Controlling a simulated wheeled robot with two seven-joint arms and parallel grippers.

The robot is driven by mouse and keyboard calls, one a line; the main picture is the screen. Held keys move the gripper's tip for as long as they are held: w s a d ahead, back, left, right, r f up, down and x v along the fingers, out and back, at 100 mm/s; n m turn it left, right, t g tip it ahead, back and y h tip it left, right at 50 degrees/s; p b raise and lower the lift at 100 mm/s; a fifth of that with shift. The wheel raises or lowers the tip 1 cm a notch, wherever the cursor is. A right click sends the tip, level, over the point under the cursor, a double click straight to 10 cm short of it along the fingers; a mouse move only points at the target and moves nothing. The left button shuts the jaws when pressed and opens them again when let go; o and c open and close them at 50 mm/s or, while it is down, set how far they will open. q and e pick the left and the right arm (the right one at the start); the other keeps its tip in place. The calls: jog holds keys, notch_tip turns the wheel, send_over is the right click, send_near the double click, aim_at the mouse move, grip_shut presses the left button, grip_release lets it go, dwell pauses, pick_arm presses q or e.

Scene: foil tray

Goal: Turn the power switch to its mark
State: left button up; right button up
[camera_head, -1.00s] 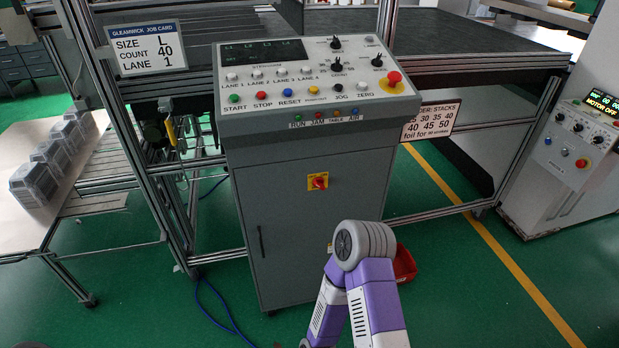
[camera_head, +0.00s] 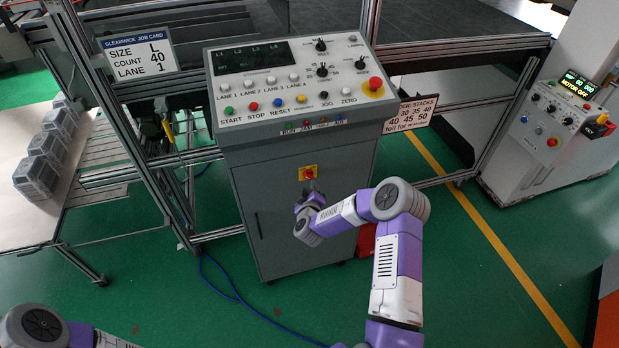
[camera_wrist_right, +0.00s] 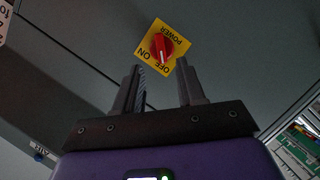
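The power switch (camera_head: 308,174) is a red rotary knob on a yellow plate, on the front of the grey control cabinet (camera_head: 290,230). In the right wrist view the red knob (camera_wrist_right: 160,47) sits on its plate marked POWER, ON and OFF, with its pale pointer line toward OFF. My right gripper (camera_wrist_right: 160,80) is open and empty; its two fingers point at the switch plate, short of the knob, which shows between and beyond the tips. In the head view this gripper is small, just below the switch. My left gripper is not in view; only part of my left arm shows at bottom left.
The cabinet's sloped top holds knobs, coloured buttons and a red emergency stop (camera_head: 375,84). A job card (camera_head: 139,51) hangs at left. A second grey machine (camera_head: 555,125) reading MOTOR OFF stands at right. A blue cable (camera_head: 225,280) lies on the green floor.

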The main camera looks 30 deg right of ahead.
aim_at(309, 177)
jog(key=x, duration=0.6)
jog(key=shift+f, duration=0.15)
jog(key=shift+w, duration=0.15)
grip_shut()
